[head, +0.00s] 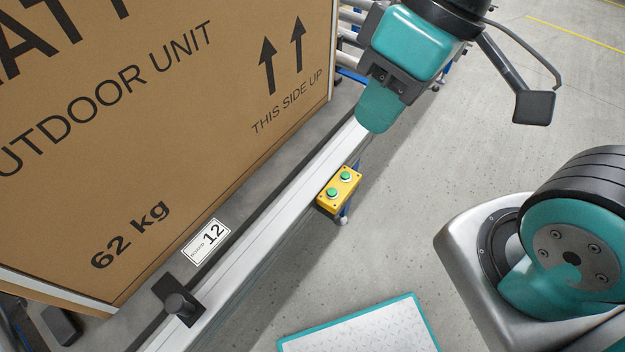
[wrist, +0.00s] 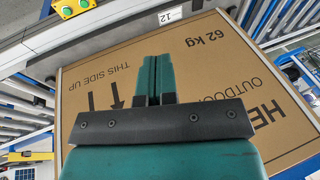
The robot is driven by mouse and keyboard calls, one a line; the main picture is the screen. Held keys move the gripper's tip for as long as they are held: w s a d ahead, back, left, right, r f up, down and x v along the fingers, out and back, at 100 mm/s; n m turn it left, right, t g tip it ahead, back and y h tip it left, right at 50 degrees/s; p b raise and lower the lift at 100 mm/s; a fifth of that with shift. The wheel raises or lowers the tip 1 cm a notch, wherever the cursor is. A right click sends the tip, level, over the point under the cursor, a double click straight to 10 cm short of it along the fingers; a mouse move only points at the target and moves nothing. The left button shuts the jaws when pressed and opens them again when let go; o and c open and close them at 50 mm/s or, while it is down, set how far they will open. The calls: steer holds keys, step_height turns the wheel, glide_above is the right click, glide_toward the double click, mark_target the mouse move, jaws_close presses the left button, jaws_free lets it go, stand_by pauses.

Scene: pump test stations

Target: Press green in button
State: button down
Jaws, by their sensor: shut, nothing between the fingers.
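A yellow button box (head: 325,206) with two green buttons is mounted on the outer side of the metal rail, with one button (head: 345,175) farther up and the other (head: 334,191) nearer. In the wrist view the box (wrist: 75,11) is at the top left edge, with its two green buttons (wrist: 66,11) showing. My gripper (head: 372,122) is shut and empty, above and beyond the box in the head view, apart from it. In the wrist view my gripper's teal fingers (wrist: 157,68) are together, in front of the carton. No finger touches a button.
A large cardboard carton (head: 170,130) stands on the conveyor beside the rail (head: 290,195). A label with 12 (head: 206,241) and a dark stop post (head: 181,306) are on the rail side. Open grey floor (head: 410,210) lies right of the box.

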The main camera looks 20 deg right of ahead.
steer(key=n+h+b, duration=0.4)
steer(key=n+b, duration=1.4)
steer(key=b, duration=0.1)
glide_above(332, 191)
step_height(332, 191, down, 31)
step_height(332, 191, down, 14)
steer(key=b, duration=0.4)
steer(key=shift+r, duration=0.1)
